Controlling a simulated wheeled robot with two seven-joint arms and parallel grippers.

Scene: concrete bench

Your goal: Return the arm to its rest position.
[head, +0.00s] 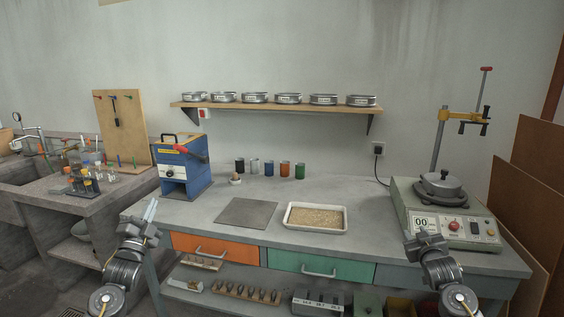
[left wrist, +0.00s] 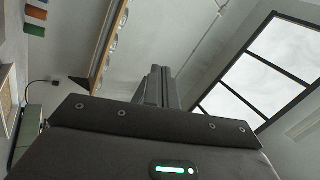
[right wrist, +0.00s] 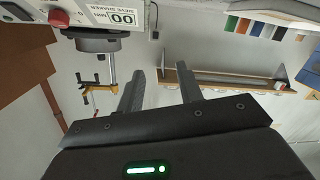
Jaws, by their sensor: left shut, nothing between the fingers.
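My left gripper (head: 151,209) is raised in front of the bench's left end, its fingers pointing up. In the left wrist view its fingers (left wrist: 157,86) are together with nothing between them. My right gripper (head: 425,238) is in front of the bench's right end, below the sieve shaker (head: 452,215). In the right wrist view its two fingers (right wrist: 163,92) stand apart with nothing between them. Both grippers are clear of the objects on the bench.
The bench holds a blue machine (head: 184,168), several coloured cups (head: 269,168), a grey mat (head: 234,213) and a tray of grain (head: 290,224). A shelf (head: 275,105) bears several sieves. Orange (head: 213,247) and green (head: 290,262) drawers are shut. A sink (head: 14,170) lies left.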

